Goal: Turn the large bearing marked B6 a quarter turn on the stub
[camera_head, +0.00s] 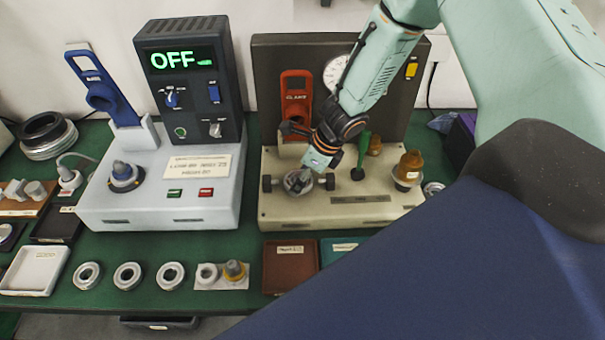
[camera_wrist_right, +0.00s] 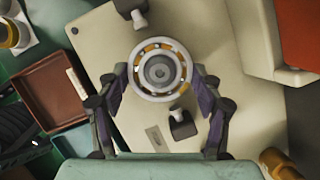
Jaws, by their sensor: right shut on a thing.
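The large bearing (camera_wrist_right: 160,44) is a pale metal ring with orange-brown parts between its races. It sits around the grey stub (camera_wrist_right: 158,70) on the cream test stand. In the head view the bearing (camera_head: 295,183) shows at the stand's front, partly covered by my right gripper (camera_head: 309,175). In the wrist view my right gripper (camera_wrist_right: 161,78) has one finger on each side of the bearing and is shut on it. The B6 mark cannot be read. My left gripper is not in view.
Dark knobbed clamps (camera_head: 326,182) flank the stub on the cream stand (camera_head: 390,212). A red handled part (camera_head: 295,90) stands behind, and an amber-capped piece (camera_head: 409,168) at right. A grey unit reading OFF (camera_head: 180,57) is at left. Loose bearings (camera_head: 127,276) and a brown tray (camera_head: 290,267) lie in front.

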